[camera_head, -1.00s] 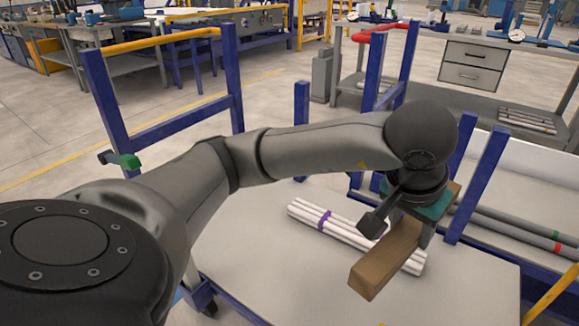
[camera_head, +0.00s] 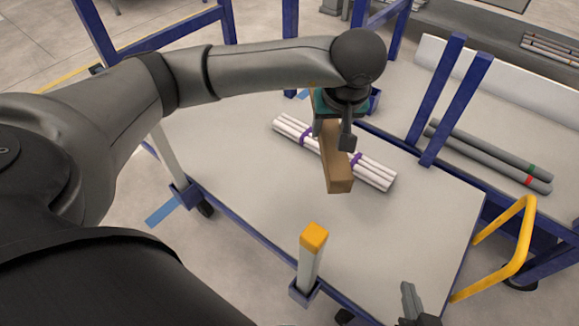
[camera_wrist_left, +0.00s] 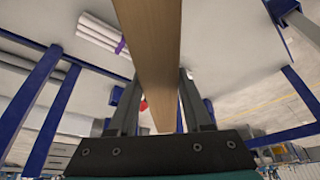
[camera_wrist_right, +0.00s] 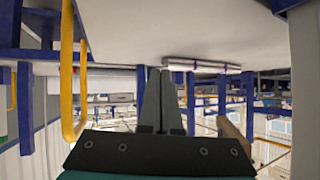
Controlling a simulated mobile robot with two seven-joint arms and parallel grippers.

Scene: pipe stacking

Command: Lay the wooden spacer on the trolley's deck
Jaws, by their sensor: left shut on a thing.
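The wooden spacer (camera_head: 337,172) is a long brown block in my left gripper (camera_head: 333,138), which is shut on it. In the head view it crosses over the white pipe bundle on the trolley's pale deck (camera_head: 235,175); whether it touches the pipes or deck cannot be told. The left wrist view shows the spacer (camera_wrist_left: 155,50) between both fingers, with deck beyond. My right gripper (camera_head: 408,302) is at the bottom of the head view by the deck's near edge. Its fingers (camera_wrist_right: 158,100) are together and empty in the right wrist view.
The white pipe bundle (camera_head: 292,132) has purple bands. An orange-topped post (camera_head: 311,258) stands at the deck's near edge. Blue posts (camera_head: 437,95) and grey pipes (camera_head: 490,155) are behind right. A yellow handle (camera_head: 515,255) is at right. Deck left and right of the bundle is clear.

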